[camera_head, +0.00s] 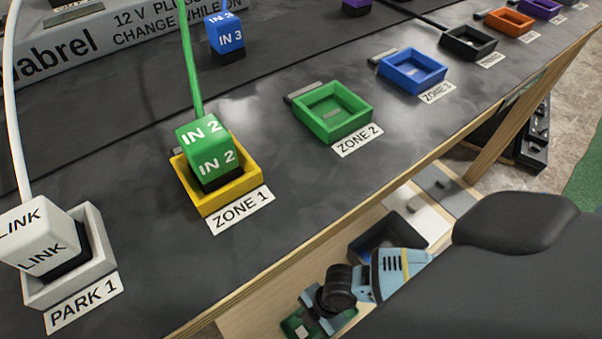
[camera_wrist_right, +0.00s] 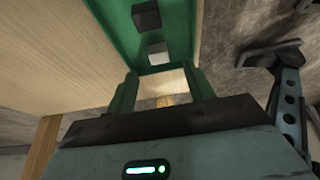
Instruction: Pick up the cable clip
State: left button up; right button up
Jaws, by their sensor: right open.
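My right gripper (camera_head: 318,310) is low at the bottom of the head view, below the front edge of the bench, over a green tray (camera_head: 294,327) on the lower shelf. In the right wrist view the two fingers of this gripper (camera_wrist_right: 163,82) are apart with nothing between them. Beyond them the green tray (camera_wrist_right: 182,20) holds a small black block (camera_wrist_right: 146,16) and a small grey block (camera_wrist_right: 156,53). I cannot tell which of these small pieces is the cable clip. My left gripper is out of view.
On the bench, a green IN 2 plug (camera_head: 205,150) sits in the yellow tray (camera_head: 208,207) and a white LINK plug (camera_head: 42,235) in the PARK 1 tray (camera_head: 50,292). Empty green (camera_head: 335,130) and blue (camera_head: 412,85) trays stand further along. A dark bin (camera_head: 362,248) sits on the shelf.

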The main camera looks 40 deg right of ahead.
aim_at(302, 332)
jog(key=b+x, duration=0.2)
jog(key=x, duration=0.2)
jog(key=shift+f+b, duration=0.25)
jog(key=shift+b, duration=0.05)
jog(key=shift+w+a+f, duration=0.1)
jog(key=shift+a+f, duration=0.1)
jog(key=shift+f, duration=0.15)
jog(key=shift+r, duration=0.1)
jog(key=shift+c, duration=0.3)
jog(key=c, duration=0.7)
jog(key=shift+c, duration=1.4)
